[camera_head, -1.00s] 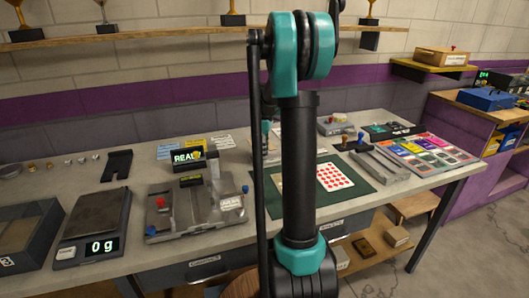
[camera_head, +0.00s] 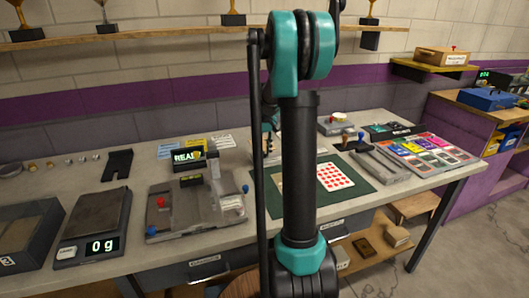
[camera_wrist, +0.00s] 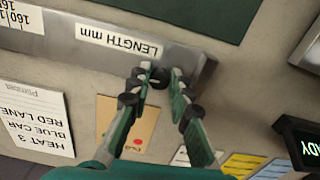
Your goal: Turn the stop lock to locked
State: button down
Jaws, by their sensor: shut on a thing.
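In the wrist view, my gripper (camera_wrist: 160,76) is shut on a small dark knob, which I take to be the stop lock (camera_wrist: 160,75). The fingers hide most of it, so its turned position cannot be told. It sits at the edge of a grey metal length gauge (camera_wrist: 100,55), marked "LENGTH mm" with a printed scale at the left end. In the head view, my arm covers the gripper and most of this spot.
Close to the fingers lie a tan card (camera_wrist: 118,118), a white heat card (camera_wrist: 36,120) and a yellow card (camera_wrist: 243,163). A dark "READY" display (camera_wrist: 300,140) stands at the right. In the head view, a scale (camera_head: 95,222) and a clamp-like fixture (camera_head: 195,205) stand to the left.

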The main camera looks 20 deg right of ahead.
jog(key=m, duration=0.4)
jog(key=shift+m, duration=0.3)
jog(key=m, duration=0.4)
jog(key=shift+w+a+m, duration=0.1)
jog(key=shift+m, duration=0.2)
jog(key=m, duration=0.9)
jog(key=shift+w, duration=0.1)
jog(key=shift+m, duration=0.3)
jog(key=c, duration=1.4)
grip_release()
